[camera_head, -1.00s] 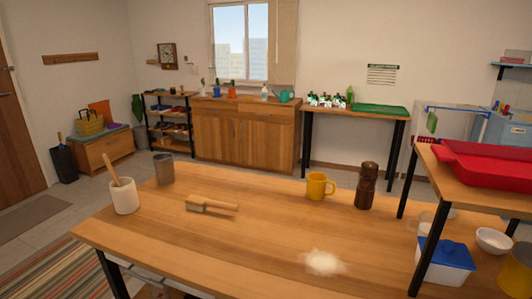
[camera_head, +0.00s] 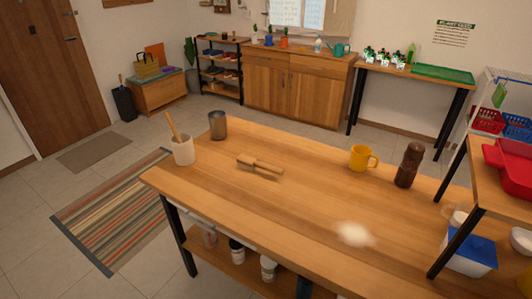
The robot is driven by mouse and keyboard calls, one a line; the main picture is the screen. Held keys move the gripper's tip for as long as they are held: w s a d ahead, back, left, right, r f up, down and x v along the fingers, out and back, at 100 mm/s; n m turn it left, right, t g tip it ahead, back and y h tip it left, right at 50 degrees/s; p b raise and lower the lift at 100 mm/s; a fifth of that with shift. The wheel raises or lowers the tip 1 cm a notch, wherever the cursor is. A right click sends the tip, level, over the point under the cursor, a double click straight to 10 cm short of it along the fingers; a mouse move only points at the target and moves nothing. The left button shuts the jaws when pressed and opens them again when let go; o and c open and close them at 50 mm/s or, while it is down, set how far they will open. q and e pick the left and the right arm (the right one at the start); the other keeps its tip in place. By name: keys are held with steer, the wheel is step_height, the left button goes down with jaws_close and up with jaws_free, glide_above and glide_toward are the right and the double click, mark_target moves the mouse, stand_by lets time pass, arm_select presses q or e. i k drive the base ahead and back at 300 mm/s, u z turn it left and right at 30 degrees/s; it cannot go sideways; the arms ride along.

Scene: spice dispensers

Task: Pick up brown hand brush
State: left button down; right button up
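The brown hand brush (camera_head: 260,165) lies on the wooden table (camera_head: 300,200), left of the table's middle. Its handle points to the right and a little toward me. Nothing touches it. Neither of my grippers shows in the head view, so I cannot see whether they are open or shut.
A white crock (camera_head: 184,151) with a wooden stick and a grey metal cup (camera_head: 217,125) stand left of the brush. A yellow mug (camera_head: 361,158), a dark pepper mill (camera_head: 408,165) and a white powdery patch (camera_head: 355,234) are to the right. A raised shelf with a red tray (camera_head: 510,165) blocks the far right.

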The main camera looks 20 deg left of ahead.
mark_target(244, 161)
steer(key=k, duration=0.5)
steer(key=u, duration=0.95)
steer(key=i, duration=0.85)
steer(key=z, duration=0.1)
